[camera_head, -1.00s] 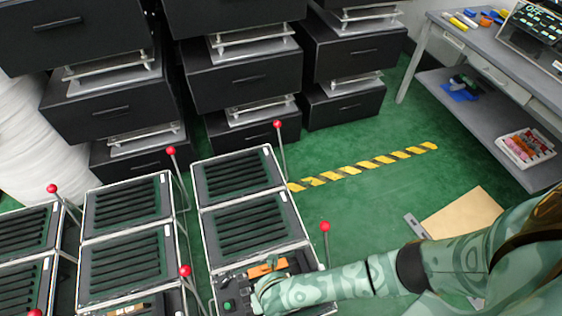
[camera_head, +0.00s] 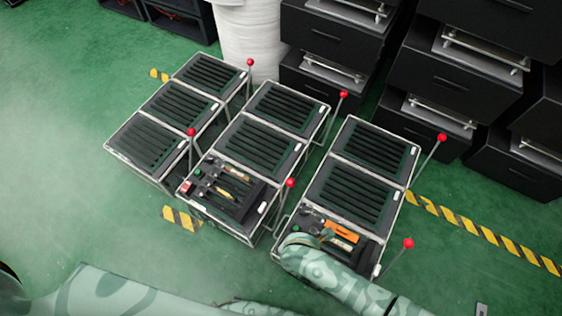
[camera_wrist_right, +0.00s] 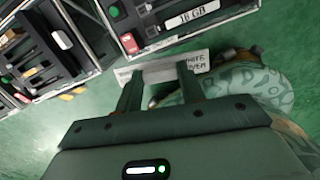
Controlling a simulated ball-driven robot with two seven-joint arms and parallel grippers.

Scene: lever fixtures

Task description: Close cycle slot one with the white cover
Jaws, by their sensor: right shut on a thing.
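The white cover (camera_wrist_right: 160,70) is a pale flat piece with partly readable lettering in the right wrist view. My right gripper (camera_wrist_right: 160,88) is shut on it, one finger at each side. A fixture with a "16 GB" label (camera_wrist_right: 192,17) lies just beyond it. In the head view my right forearm reaches the near end of the right fixture row (camera_head: 368,180), and it hides the gripper and cover. The near bay there is open, showing an orange item (camera_head: 341,231). I cannot tell which slot is slot one. My left gripper is not in view.
The middle row's near bay (camera_head: 232,192) is also open, with small parts inside. The left row (camera_head: 160,118) has ribbed dark tops. Red-knobbed levers (camera_head: 442,138) stand beside the rows. Black cabinets (camera_head: 470,60) fill the back right. Green floor is clear at left.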

